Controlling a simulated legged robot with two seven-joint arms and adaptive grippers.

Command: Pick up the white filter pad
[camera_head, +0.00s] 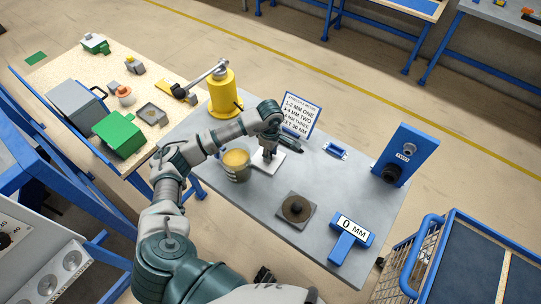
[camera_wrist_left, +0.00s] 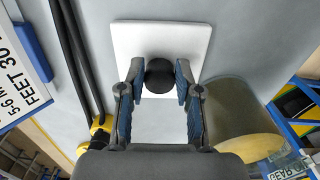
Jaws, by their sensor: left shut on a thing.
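The white filter pad (camera_head: 262,167) lies on the grey table in the head view, just right of a metal pot. It is a square white plate with a round black knob in its middle; the plate (camera_wrist_left: 190,36) and the knob (camera_wrist_left: 159,75) show well in the left wrist view. My left gripper (camera_head: 268,153) is above the pad, its fingers (camera_wrist_left: 160,84) shut on the knob from both sides. The gripper hides part of the pad. I cannot tell whether the pad touches the table. My right gripper is not in view.
The metal pot (camera_head: 237,173) with yellow contents stands close left of the pad. A yellow cylinder (camera_head: 224,96) and a printed sign (camera_head: 299,114) stand behind. A dark disc on a grey plate (camera_head: 283,207), a blue "0 MM" stand (camera_head: 350,240) and a blue post (camera_head: 408,150) are to the right.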

